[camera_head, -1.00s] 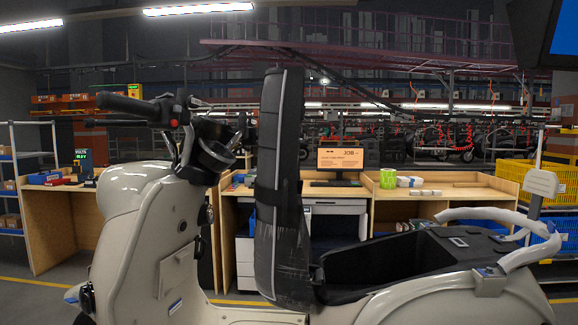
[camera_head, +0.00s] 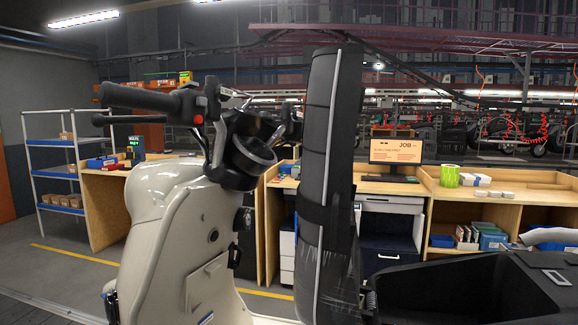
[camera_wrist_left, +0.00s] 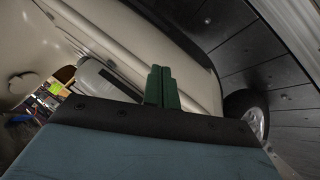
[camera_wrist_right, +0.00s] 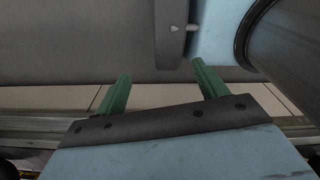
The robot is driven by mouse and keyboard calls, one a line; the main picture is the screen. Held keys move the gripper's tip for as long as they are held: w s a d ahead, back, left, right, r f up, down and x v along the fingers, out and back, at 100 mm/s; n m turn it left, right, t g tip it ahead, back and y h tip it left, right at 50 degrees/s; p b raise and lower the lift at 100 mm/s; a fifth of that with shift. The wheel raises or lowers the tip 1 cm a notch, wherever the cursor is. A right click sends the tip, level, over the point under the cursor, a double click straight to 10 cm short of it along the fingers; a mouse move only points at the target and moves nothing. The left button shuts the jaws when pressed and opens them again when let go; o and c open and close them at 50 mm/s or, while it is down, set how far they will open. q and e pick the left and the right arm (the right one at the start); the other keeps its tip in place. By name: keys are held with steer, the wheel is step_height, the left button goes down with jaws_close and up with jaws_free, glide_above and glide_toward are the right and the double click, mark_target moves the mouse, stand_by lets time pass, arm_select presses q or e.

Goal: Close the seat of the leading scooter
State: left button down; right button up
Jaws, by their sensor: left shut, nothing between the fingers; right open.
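The scooter (camera_head: 175,235) is cream-coloured and stands side-on in the head view, handlebars to the left. Its black seat (camera_head: 328,160) is raised upright on its hinge. The open storage bay (camera_head: 450,290) lies right of the seat. Neither gripper shows in the head view. In the left wrist view my left gripper (camera_wrist_left: 162,72) has its green fingers together, with nothing between them, near cream body panels. In the right wrist view my right gripper (camera_wrist_right: 158,72) has its green fingers apart and empty, with a grey surface beyond them.
Behind the scooter stand wooden workbenches (camera_head: 500,196) with a monitor (camera_head: 395,151), boxes and drawers. A shelf rack (camera_head: 55,165) stands at the far left. Dark slats (camera_wrist_left: 270,50) and a wheel (camera_wrist_left: 246,112) show in the left wrist view.

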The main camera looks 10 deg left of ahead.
arm_select(q)
steer(key=w+a+r+n+t+h, duration=0.1)
steer(key=w+r, duration=0.4)
steer(key=r, duration=0.4)
steer(key=w+r+n+t+h, duration=0.1)
steer(key=w+r, duration=0.5)
steer(key=r, duration=0.2)
step_height(320, 180, up, 42)
steer(key=w+n+t+h+p, duration=0.1)
steer(key=n+t+h+p, duration=0.15)
steer(key=h, duration=0.45)
steer(key=s+d+r+p+x, duration=0.1)
steer(key=p+x, duration=0.1)
steer(key=x, duration=1)
steer(key=shift+d, duration=0.5)
arm_select(e)
steer(key=shift+w+a+r, duration=0.1)
steer(key=shift+w+r, duration=0.2)
steer(key=shift+r, duration=0.55)
steer(key=shift+w+a+r, duration=0.1)
steer(key=shift+w+r, duration=0.25)
steer(key=shift+r, duration=0.55)
steer(key=shift+w+a+r, duration=0.1)
steer(key=shift+w+r, duration=0.2)
steer(key=shift+r, duration=0.55)
arm_select(q)
steer(key=shift+r+n+t, duration=0.1)
steer(key=shift+n+t, duration=0.15)
arm_select(e)
steer(key=shift+d, duration=0.1)
